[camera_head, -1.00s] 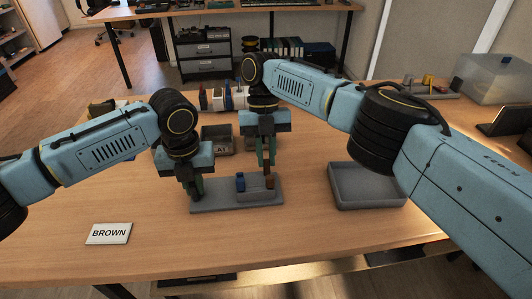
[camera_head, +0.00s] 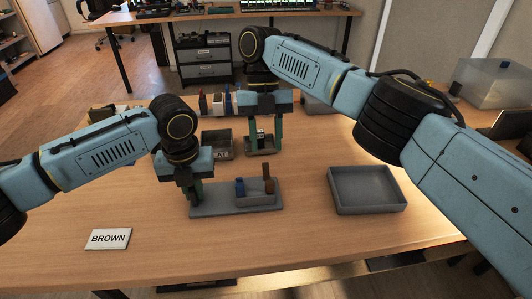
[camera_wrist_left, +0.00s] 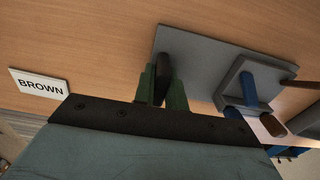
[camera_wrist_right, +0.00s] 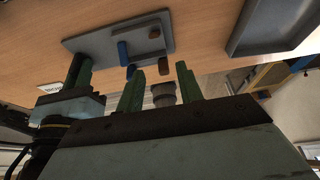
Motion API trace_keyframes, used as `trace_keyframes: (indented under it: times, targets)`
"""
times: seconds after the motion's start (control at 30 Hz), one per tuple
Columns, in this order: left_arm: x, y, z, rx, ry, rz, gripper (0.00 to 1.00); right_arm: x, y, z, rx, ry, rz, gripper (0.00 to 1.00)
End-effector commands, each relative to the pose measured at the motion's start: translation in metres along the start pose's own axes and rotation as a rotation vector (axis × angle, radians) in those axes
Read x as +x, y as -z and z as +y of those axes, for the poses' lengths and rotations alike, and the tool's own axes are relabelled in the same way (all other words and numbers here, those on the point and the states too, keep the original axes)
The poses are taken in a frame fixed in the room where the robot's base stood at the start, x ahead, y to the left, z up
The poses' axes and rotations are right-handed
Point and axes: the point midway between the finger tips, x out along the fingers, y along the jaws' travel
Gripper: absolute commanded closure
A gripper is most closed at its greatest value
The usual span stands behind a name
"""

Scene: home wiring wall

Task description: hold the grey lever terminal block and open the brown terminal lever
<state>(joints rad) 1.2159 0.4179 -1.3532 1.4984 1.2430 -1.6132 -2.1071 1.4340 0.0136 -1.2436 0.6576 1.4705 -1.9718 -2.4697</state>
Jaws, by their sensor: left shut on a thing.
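The grey lever terminal block (camera_head: 256,201) sits on a flat grey base (camera_head: 215,208) on the table. A blue lever (camera_head: 240,187) stands at its left and a brown lever (camera_head: 268,180) stands upright and taller at its right. Both levers also show in the left wrist view. My left gripper (camera_head: 191,194) is shut on a dark post (camera_wrist_left: 164,72) at the left end of the base. My right gripper (camera_head: 264,138) is open and empty, behind and above the block, apart from the brown lever.
A card reading BROWN (camera_head: 108,239) lies at the front left. An empty grey tray (camera_head: 368,203) is to the right of the block. The table in front of the base is clear.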

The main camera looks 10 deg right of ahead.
Motion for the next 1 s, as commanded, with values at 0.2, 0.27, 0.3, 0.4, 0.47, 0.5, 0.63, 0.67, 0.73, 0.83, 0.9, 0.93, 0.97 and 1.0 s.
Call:
trace_keyframes:
  times: [0.2, 0.27, 0.3, 0.4, 0.47, 0.5, 0.63, 0.67, 0.73, 0.83, 0.9, 0.93, 0.97, 1.0]
  targets:
    - [0.000, 0.000, 0.000, 0.000, 0.001, -0.001, 1.00, -0.030, 0.012, 0.000, 0.001, 0.002, -0.002, 0.64]
    - [-0.001, 0.000, 0.000, 0.000, 0.001, -0.001, 1.00, -0.033, 0.014, -0.001, 0.001, 0.002, -0.001, 0.64]
    - [-0.001, 0.000, -0.001, 0.000, 0.001, -0.001, 1.00, -0.035, 0.014, -0.001, 0.001, 0.002, -0.001, 0.64]
    - [-0.001, 0.000, -0.001, 0.001, 0.001, -0.001, 1.00, -0.036, 0.015, 0.000, 0.001, 0.001, 0.001, 0.64]
    - [-0.001, 0.000, -0.001, 0.001, 0.001, -0.001, 1.00, -0.036, 0.015, 0.000, 0.001, 0.000, 0.001, 0.64]
    - [-0.001, 0.000, -0.001, 0.001, 0.002, -0.001, 1.00, -0.036, 0.015, 0.000, 0.001, 0.000, 0.001, 0.64]
    - [-0.001, 0.000, -0.001, 0.001, 0.002, -0.001, 1.00, -0.036, 0.015, 0.000, 0.001, 0.000, 0.001, 0.64]
    - [-0.001, 0.000, -0.001, 0.001, 0.002, -0.001, 1.00, -0.036, 0.015, 0.000, 0.000, 0.000, 0.001, 0.64]
    - [-0.001, 0.000, -0.001, 0.001, 0.002, -0.001, 1.00, -0.036, 0.015, 0.000, 0.000, 0.000, 0.001, 0.64]
    - [-0.001, 0.000, -0.001, 0.001, 0.002, -0.001, 1.00, -0.036, 0.015, 0.000, 0.000, 0.000, 0.001, 0.64]
    - [-0.001, 0.000, -0.001, 0.001, 0.002, -0.001, 1.00, -0.036, 0.015, 0.000, 0.000, 0.000, 0.001, 0.64]
    - [-0.001, 0.000, -0.001, 0.001, 0.002, -0.001, 1.00, -0.036, 0.015, 0.000, 0.000, 0.000, 0.001, 0.64]
    - [-0.001, 0.000, -0.001, 0.001, 0.002, -0.001, 1.00, -0.036, 0.015, 0.000, 0.000, 0.000, 0.001, 0.64]
    - [-0.001, 0.000, -0.001, 0.001, 0.002, -0.001, 0.85, -0.036, 0.015, 0.000, 0.000, 0.000, 0.001, 0.64]
